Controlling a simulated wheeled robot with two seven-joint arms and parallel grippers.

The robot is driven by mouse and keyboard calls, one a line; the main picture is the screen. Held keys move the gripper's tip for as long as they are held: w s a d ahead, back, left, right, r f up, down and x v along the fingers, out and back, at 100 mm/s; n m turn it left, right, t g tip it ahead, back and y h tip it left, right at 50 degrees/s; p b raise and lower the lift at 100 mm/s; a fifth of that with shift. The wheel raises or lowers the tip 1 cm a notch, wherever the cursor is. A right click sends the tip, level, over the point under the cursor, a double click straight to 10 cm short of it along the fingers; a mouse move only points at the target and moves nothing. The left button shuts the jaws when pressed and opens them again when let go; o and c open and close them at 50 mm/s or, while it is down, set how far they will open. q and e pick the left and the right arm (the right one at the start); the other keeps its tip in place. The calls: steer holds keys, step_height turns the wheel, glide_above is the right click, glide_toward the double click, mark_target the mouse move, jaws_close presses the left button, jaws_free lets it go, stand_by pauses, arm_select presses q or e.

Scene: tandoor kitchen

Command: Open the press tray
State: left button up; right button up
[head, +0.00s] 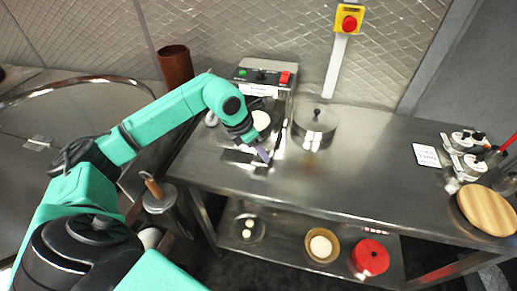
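The press (266,91) stands on the steel counter against the wall, with a green button and a red switch on its top. A pale round piece (261,121) shows low on the press, partly behind my arm. A flat metal plate (238,158), perhaps the press tray, lies at the front of the press, partly under my gripper. My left gripper (264,155) points down at this plate's right part. I cannot tell whether it touches the plate or whether its fingers are apart. My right gripper is out of view.
A lidded steel pot (314,127) stands just right of the press. The counter's middle (370,165) is clear. Condiment jars (462,142) and a round wooden board (488,209) are at the right. A lower shelf holds a bowl (322,246) and a red container (370,257).

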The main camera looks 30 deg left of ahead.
arm_select(q)
steer(key=shift+s+a+r, duration=0.15)
steer(key=shift+r, duration=0.2)
steer(key=b+v, duration=0.2)
steer(key=v, duration=1.1)
steer(key=shift+r, duration=0.35)
steer(key=shift+s, duration=0.1)
